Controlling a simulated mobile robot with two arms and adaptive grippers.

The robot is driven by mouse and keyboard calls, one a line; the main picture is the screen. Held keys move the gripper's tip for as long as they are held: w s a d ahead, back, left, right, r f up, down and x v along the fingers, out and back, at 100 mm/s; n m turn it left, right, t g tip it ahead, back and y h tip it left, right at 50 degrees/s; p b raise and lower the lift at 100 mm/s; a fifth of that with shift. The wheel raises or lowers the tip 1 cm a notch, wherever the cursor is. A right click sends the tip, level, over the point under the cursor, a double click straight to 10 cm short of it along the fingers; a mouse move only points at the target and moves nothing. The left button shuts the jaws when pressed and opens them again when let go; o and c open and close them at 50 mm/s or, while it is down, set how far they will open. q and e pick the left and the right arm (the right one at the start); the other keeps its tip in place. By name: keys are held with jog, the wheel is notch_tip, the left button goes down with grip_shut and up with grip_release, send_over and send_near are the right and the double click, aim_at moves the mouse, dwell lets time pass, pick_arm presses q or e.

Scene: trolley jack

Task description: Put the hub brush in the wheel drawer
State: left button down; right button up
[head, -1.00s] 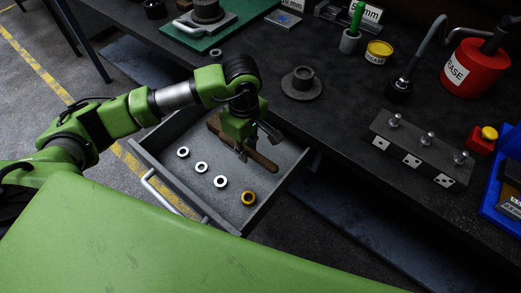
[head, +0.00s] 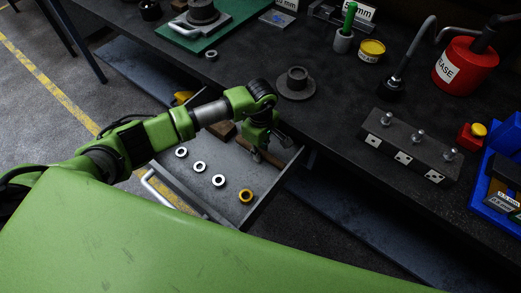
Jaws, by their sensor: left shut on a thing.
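The wheel drawer (head: 232,222) is pulled out from under the bench. Rings lie on its floor: several silver ones and a gold one (head: 246,196). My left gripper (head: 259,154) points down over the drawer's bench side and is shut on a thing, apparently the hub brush. A brown wooden part of the brush (head: 222,130) shows beside my left arm, low over the drawer. The arm and gripper hide much of it, and I cannot tell whether it touches the drawer floor. My right gripper is not in view.
A yellow-brown piece (head: 182,97) shows behind my left arm; its owner is unclear. A dark flanged hub (head: 296,84) stands on the bench near the drawer. A block with several studs (head: 410,145) and a red grease can (head: 466,66) stand to the right.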

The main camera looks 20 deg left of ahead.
aim_at(261, 150)
pick_arm(q)
jog(key=shift+f, duration=0.2)
jog(key=c, duration=2)
grip_release()
jog(key=shift+r, duration=0.1)
jog(key=shift+o, duration=0.5)
jog(key=shift+r, duration=0.45)
notch_tip(261, 150, up, 11)
jog(key=b, duration=0.2)
jog(key=shift+r, duration=0.2)
